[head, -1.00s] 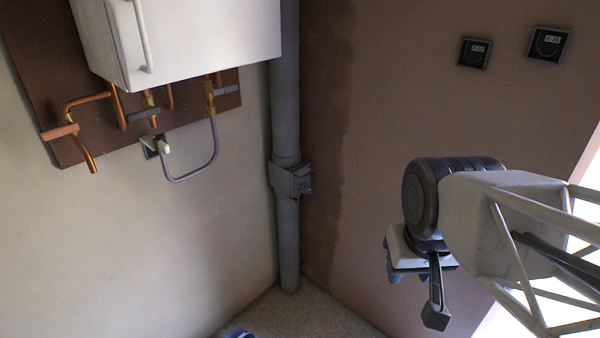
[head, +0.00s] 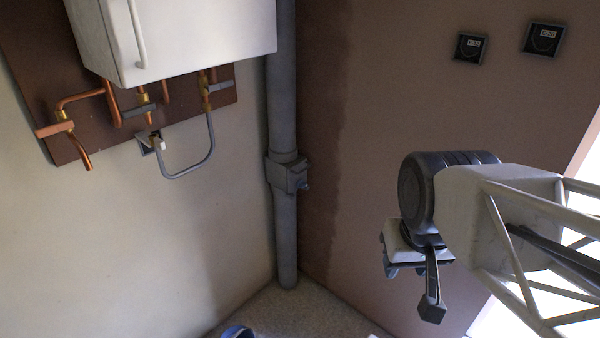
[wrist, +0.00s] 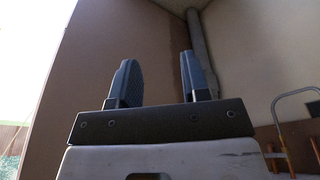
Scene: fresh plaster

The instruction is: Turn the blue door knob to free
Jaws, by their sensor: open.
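No blue door knob and no door can be made out in either view. In the head view my gripper (head: 403,268) hangs under the wrist at the right, pointing down, and is partly hidden by my own arm. It appears to touch nothing.
A grey pipe (head: 285,230) runs down the corner. A white cabinet (head: 190,35) with copper pipes (head: 75,145) hangs left. Two small dark panels (head: 470,47) are on the brown wall. A blue round object (head: 238,332) is cut off below.

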